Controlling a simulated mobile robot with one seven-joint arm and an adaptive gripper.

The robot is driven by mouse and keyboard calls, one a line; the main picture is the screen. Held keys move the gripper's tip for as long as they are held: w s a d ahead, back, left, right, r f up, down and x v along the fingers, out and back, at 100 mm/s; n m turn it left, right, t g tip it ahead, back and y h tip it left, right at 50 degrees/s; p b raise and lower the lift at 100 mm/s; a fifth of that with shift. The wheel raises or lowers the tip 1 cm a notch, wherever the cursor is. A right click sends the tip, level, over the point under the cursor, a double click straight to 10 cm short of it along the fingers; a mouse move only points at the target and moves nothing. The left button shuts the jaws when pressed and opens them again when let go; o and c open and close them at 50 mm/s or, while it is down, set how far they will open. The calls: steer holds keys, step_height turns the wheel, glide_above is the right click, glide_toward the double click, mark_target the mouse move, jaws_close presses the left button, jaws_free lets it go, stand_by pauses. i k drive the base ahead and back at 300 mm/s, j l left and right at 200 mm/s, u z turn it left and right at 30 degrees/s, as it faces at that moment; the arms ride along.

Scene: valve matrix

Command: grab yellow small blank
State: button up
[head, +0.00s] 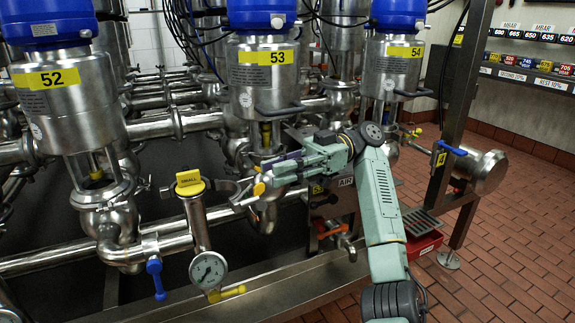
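The yellow small blank (190,183) is a yellow cap with dark lettering that appears to read "SMALL". It sits on top of a short steel pipe stub, above a round pressure gauge, left of centre in the head view. My gripper (268,177) is to the right of the blank, pointing left, with a visible gap between them. Small yellow parts show near the fingertips; I cannot tell what they belong to. The fingers overlap the pipework behind, so whether they are open or shut is unclear.
Valves labelled 52 (52,78), 53 (265,57) and 54 (404,52) stand behind. The pressure gauge (208,270), a blue handle (155,276) and a yellow handle (228,293) sit below the blank. A steel frame post (460,100) stands right; brick-tiled floor (510,240) is open there.

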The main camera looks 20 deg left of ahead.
mark_target(189, 182)
steer(key=k+l, duration=0.35)
steer(key=l, duration=0.15)
steer(key=k+l, duration=0.35)
steer(key=l, duration=0.2)
